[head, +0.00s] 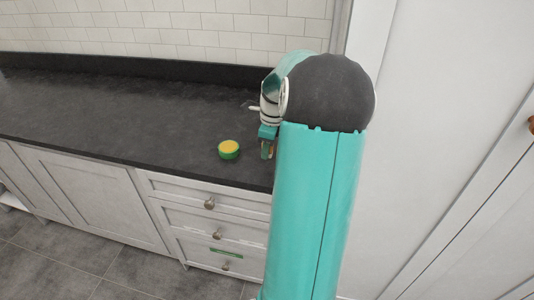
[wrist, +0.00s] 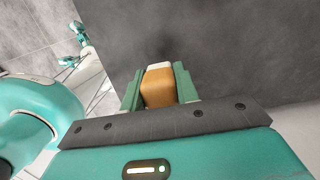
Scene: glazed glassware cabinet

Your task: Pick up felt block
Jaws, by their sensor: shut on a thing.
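The felt block (wrist: 159,87) is orange-brown with a paler end. In the wrist view it sits between the two green fingers of my gripper (wrist: 158,78), which is shut on it. In the head view my gripper (head: 267,150) points down over the right part of the dark countertop, near its front edge. There only a small brown bit of the block shows beside the fingers, and my arm hides much of that area. I cannot tell whether the block touches the countertop.
A round green tub with a yellow top (head: 228,149) stands on the dark countertop (head: 110,110), just left of my gripper. The countertop further left is clear. White drawers (head: 209,203) with knobs are below, a tiled wall (head: 190,30) behind, and a white panel (head: 430,120) at right.

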